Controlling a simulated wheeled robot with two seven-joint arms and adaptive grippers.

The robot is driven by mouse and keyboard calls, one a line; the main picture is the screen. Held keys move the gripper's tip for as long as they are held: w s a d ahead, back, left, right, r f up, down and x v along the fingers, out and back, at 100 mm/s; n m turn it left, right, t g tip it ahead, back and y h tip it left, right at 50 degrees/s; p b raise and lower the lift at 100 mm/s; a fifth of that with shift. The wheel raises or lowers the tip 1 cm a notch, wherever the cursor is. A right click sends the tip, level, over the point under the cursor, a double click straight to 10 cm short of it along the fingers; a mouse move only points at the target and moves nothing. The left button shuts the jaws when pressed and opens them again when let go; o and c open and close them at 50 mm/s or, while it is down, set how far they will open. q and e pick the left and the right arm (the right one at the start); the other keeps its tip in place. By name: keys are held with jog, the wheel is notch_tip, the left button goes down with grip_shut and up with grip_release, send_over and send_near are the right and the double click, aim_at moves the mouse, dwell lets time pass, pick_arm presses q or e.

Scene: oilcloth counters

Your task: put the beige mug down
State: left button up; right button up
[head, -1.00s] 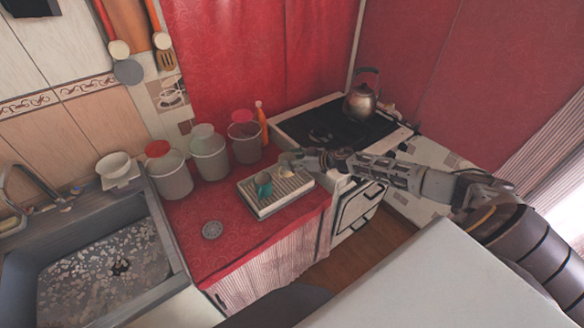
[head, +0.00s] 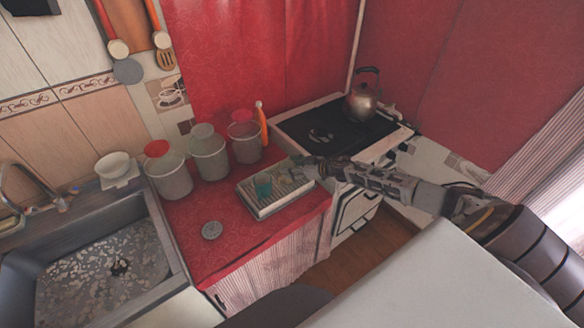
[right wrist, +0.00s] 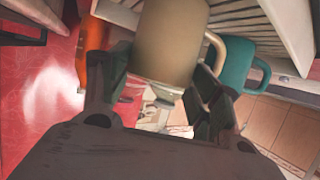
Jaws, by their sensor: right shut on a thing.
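The beige mug (right wrist: 172,42) is between the fingers of my right gripper (right wrist: 160,95) in the right wrist view, and the gripper is shut on it. In the head view my right gripper (head: 298,167) is over the back right part of the white slatted rack (head: 285,203). The mug is hard to make out there, and I cannot tell whether its base touches the slats. A teal mug (head: 263,185) stands on the rack, just left of the gripper; it also shows in the right wrist view (right wrist: 235,64). My left gripper is not in view.
Several lidded canisters (head: 209,157) and an orange bottle (head: 261,124) stand behind the rack. A stove with a kettle (head: 361,104) is at the back right, a sink (head: 112,262) at the left.

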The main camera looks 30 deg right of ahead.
jog(key=o, duration=1.3)
jog(key=shift+c, duration=0.2)
jog(key=shift+s+r, duration=0.1)
jog(key=shift+v, duration=5.85)
